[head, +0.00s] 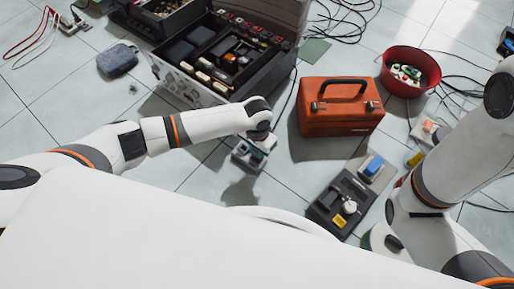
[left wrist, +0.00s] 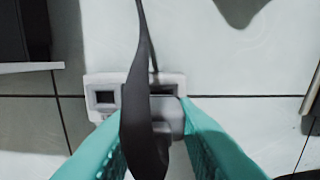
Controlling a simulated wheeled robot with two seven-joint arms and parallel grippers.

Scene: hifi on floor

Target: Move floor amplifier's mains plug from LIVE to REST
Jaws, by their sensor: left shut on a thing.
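My left gripper (head: 262,145) reaches down to the floor between the open dark case and the orange box. In the left wrist view its teal fingers (left wrist: 164,150) are shut on a grey plug (left wrist: 170,112). A black cable (left wrist: 146,95) runs across the plug and partly hides it. Under the plug is a pale socket block (left wrist: 92,80), also in the head view (head: 243,158). Its left socket opening is empty; the plug covers the right one. I cannot tell whether the plug is seated or just above. No LIVE or REST lettering is readable. My right gripper is not seen.
An open dark case (head: 262,85) with parts inside stands behind. An orange box (head: 340,108) stands right of the gripper. A black block with a yellow label (head: 325,205), a red bowl (head: 410,85) and loose cables lie right. Bare tiles are left of the gripper.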

